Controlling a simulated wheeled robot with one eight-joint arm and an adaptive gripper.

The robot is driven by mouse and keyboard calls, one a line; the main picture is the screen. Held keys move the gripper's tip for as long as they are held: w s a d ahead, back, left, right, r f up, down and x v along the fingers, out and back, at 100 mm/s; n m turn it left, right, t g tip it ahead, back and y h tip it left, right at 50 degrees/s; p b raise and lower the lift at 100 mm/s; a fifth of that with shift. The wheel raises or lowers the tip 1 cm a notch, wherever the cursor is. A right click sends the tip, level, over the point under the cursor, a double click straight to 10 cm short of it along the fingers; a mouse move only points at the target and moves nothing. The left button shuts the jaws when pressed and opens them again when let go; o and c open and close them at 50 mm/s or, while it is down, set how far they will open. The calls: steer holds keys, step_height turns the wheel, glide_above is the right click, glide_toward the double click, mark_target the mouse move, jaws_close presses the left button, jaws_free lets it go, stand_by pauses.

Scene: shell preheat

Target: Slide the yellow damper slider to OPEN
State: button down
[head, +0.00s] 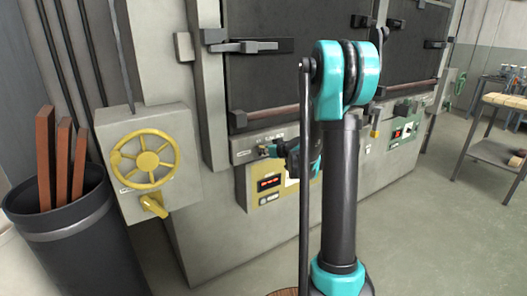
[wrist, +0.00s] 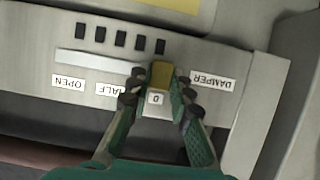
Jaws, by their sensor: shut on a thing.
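The yellow damper slider (wrist: 162,73) shows in the wrist view at the right end of a pale horizontal slot (wrist: 98,61), above the label 0 (wrist: 155,99). My gripper (wrist: 159,86) is shut on the slider, with one finger on each side. The labels appear upside down: OPEN (wrist: 68,82) is near the slot's left end, HALF (wrist: 108,89) is partly hidden by a finger, and DAMPER (wrist: 212,80) is to the right. In the head view my gripper (head: 268,151) is at the panel below the dark kiln door, and the slider cannot be made out.
In the head view a yellow handwheel (head: 146,158) and a yellow lever (head: 153,206) are on a box to the left. A dark bin (head: 75,235) holds brown bars. A worktable (head: 490,145) stands at right. Grey floor is clear at lower right.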

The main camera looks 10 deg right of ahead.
steer(key=w+d, duration=0.5)
steer(key=d, duration=0.6)
steer(key=c, duration=1.4)
jaws_free()
steer(key=shift+d, duration=0.15)
steer(key=shift+o, duration=0.2)
steer(key=v, duration=1.2)
